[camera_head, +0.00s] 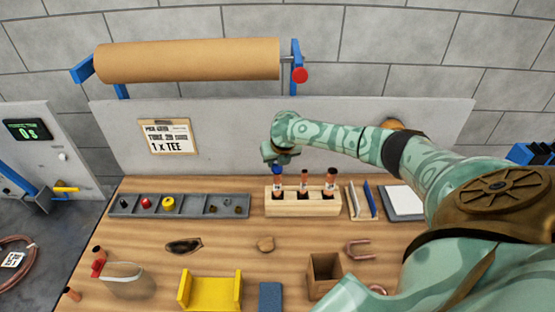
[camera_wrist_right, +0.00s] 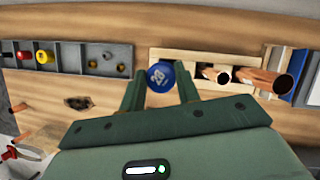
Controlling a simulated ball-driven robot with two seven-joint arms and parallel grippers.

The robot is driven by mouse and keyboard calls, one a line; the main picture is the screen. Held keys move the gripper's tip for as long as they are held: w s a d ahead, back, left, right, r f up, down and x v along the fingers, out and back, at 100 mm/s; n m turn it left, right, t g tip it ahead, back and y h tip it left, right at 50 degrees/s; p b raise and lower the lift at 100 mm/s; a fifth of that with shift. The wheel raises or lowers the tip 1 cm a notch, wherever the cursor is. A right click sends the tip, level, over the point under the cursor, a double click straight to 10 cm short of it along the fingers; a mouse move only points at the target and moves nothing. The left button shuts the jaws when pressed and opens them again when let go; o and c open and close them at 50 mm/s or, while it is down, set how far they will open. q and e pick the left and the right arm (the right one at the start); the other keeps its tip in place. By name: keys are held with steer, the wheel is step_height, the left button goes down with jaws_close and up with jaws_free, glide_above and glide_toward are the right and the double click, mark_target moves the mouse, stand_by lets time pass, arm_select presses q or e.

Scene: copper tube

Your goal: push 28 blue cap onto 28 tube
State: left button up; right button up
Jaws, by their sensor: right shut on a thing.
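The blue cap (camera_wrist_right: 160,77), marked 28, sits between the fingertips of my right gripper (camera_wrist_right: 160,88), which is shut on it. In the head view my right gripper (camera_head: 278,160) hangs over the left end of the wooden rack (camera_head: 303,210), and the blue cap (camera_head: 277,170) shows just under it. A copper tube (camera_head: 278,183) stands upright in the left slot, directly below the cap. The cap appears to be at the tube's top, but I cannot tell how far it is on. My left gripper is not in view.
Two more copper tubes (camera_head: 304,179) (camera_head: 331,180) stand in the rack. A grey divided tray (camera_head: 120,205) with red and yellow caps lies to the left. A yellow cradle (camera_head: 210,291), a wooden box (camera_head: 323,272) and a copper bend (camera_head: 358,249) lie nearer me.

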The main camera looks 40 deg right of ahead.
mark_target(278, 169)
steer(key=shift+p, duration=0.3)
stand_by(0.5)
steer(key=shift+f+b, duration=1.15)
steer(key=shift+f, duration=0.7)
steer(key=o, duration=1)
steer(key=p+v, duration=0.2)
steer(key=v, duration=1.4)
steer(key=shift+a+r, duration=0.1)
steer(key=shift+r, duration=0.1)
steer(key=shift+f, duration=0.1)
